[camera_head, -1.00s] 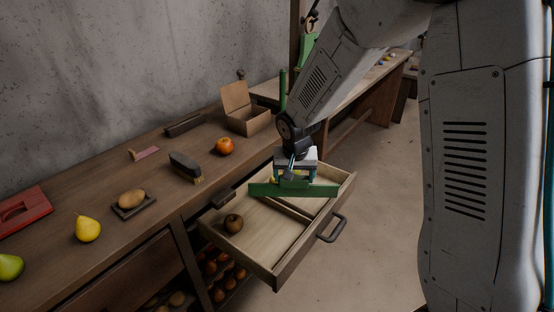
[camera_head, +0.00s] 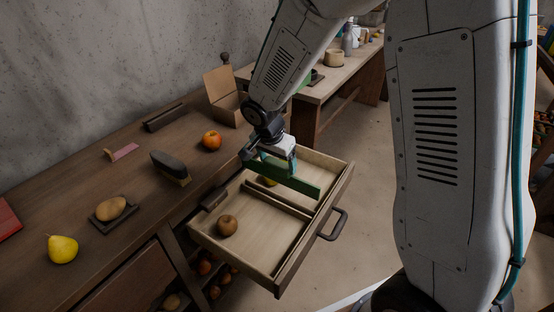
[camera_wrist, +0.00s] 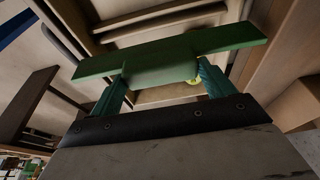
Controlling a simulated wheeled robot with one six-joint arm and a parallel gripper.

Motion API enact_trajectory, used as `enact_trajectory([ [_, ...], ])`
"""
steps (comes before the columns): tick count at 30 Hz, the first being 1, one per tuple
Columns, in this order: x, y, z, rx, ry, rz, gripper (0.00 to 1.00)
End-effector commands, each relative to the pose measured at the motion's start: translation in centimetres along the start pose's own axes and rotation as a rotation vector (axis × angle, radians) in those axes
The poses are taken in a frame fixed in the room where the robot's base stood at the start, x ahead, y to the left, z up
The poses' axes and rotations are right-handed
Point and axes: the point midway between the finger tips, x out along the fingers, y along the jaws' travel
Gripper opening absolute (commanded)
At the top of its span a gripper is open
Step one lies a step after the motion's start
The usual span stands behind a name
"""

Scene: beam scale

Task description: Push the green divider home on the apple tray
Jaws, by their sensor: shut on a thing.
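The green divider (camera_head: 304,187) is a flat board, gripped near its middle by my gripper (camera_head: 278,163). In the wrist view the green divider (camera_wrist: 170,55) spans between and beyond my teal fingers (camera_wrist: 162,74). In the head view it appears over the open wooden drawer tray (camera_head: 274,277), running from upper left to lower right. I cannot tell whether it touches the tray. A brown round fruit (camera_head: 227,225) lies in the tray's near compartment. A yellow fruit (camera_head: 268,181) shows partly behind the divider; the rest is hidden.
A wooden partition (camera_head: 277,197) crosses the tray, and a dark handle (camera_head: 334,226) sits on its front. The bench holds an orange-red fruit (camera_head: 212,140), a brush (camera_head: 170,167), a potato-like item (camera_head: 111,209), a pear (camera_head: 62,249) and an open cardboard box (camera_head: 226,97).

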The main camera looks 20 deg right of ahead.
Motion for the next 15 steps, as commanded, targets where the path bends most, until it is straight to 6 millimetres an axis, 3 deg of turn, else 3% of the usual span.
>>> enact_trajectory([
  [15, 4.1, 0.0, 1.3, -0.003, -0.001, 0.002, 0.48],
])
